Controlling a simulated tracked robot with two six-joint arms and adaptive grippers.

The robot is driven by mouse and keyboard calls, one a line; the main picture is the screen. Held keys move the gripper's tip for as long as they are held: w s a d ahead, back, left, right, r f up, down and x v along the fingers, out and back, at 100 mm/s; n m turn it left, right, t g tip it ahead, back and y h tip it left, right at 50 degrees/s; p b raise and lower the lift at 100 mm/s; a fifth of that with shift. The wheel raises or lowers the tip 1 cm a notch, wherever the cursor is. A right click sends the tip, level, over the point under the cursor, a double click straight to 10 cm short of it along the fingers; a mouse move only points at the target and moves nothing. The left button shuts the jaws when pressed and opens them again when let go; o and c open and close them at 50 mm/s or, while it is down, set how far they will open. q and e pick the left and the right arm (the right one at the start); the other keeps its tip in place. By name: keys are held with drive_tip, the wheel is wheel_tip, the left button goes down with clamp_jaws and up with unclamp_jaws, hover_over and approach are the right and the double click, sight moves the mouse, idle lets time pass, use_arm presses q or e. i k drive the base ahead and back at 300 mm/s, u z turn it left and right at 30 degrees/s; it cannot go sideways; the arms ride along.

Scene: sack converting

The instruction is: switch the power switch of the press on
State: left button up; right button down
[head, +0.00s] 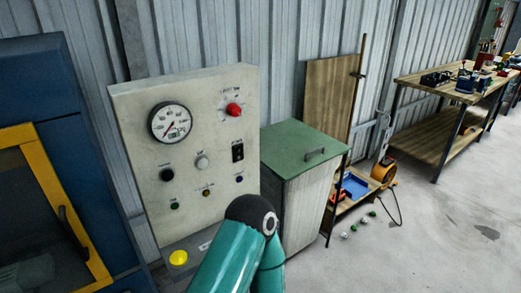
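A beige control panel (130,125) stands against the wall, right of a blue machine (90,170) with a yellow-framed door (85,255). The panel carries a round gauge (170,122), a red knob (233,109) at upper right, a black switch plate (238,152) below it, and several small knobs and buttons. The labels are too small to read, so I cannot tell which control is the power switch or its position. A teal link of my arm with a black joint covers the panel's lower right. Neither gripper shows.
A green-topped cabinet (300,145) stands right of the panel. Beyond it are a wooden board (327,100), a low shelf with a blue tray (354,187), an orange blower (383,171) and a workbench (430,82). Small items lie on the floor; the floor at right is mostly clear.

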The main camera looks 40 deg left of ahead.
sight(239, 151)
drive_tip(key=z, duration=0.85)
drive_tip(key=i, duration=0.15)
drive_tip(key=u, duration=2.75)
drive_tip(key=k, duration=0.9)
drive_tip(key=u, duration=0.2)
drive_tip(key=i, duration=0.8)
drive_tip(key=z, duration=0.2)
